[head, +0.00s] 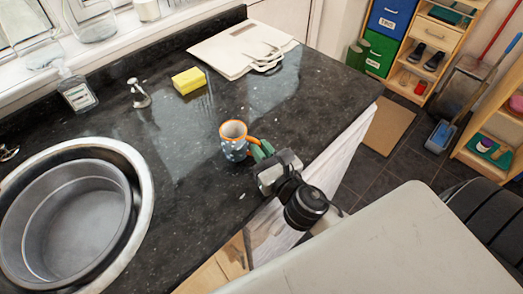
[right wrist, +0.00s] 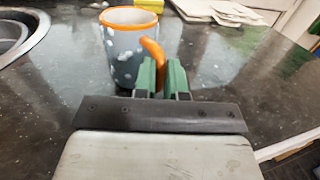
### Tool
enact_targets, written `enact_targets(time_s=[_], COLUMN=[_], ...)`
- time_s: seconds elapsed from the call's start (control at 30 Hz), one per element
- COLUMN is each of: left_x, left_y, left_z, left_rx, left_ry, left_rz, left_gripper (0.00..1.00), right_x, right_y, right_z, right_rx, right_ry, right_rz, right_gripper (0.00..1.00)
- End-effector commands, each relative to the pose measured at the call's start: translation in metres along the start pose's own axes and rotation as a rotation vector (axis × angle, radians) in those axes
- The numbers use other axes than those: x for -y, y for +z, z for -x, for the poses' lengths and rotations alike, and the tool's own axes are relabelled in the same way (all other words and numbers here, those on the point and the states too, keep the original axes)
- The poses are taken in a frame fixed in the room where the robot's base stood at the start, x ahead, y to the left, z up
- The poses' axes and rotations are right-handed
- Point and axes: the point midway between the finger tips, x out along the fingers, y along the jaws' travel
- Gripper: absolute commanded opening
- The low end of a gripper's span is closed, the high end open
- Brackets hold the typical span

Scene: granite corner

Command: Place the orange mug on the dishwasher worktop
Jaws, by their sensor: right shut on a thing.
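The mug (head: 234,142) is grey-blue with white spots, with an orange rim and an orange handle. It is upright at the dark granite worktop (head: 185,150), near its front edge. In the right wrist view the mug (right wrist: 125,50) shows just beyond my fingers. My right gripper (head: 260,150) is shut on the mug's handle with its green fingers, which also show in the right wrist view (right wrist: 161,77). I cannot tell whether the mug's base touches the worktop. My left gripper is not in view.
A round sink with a grey basin (head: 65,225) is at the left. White boards (head: 240,48) lie at the back. Worktop around the mug is clear.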

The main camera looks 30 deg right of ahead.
Motion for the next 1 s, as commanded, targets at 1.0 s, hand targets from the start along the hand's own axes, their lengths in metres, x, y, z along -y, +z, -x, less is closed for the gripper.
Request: enact_targets(time_s=[1.0], left_x=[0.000], left_y=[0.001], left_z=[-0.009], left_rx=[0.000], left_ry=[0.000], left_rz=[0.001], left_gripper=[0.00], right_x=[0.000], right_y=[-0.003], right_z=[0.028], right_rx=[-0.003], right_ry=[0.001], right_rz=[-0.002], right_gripper=[0.37])
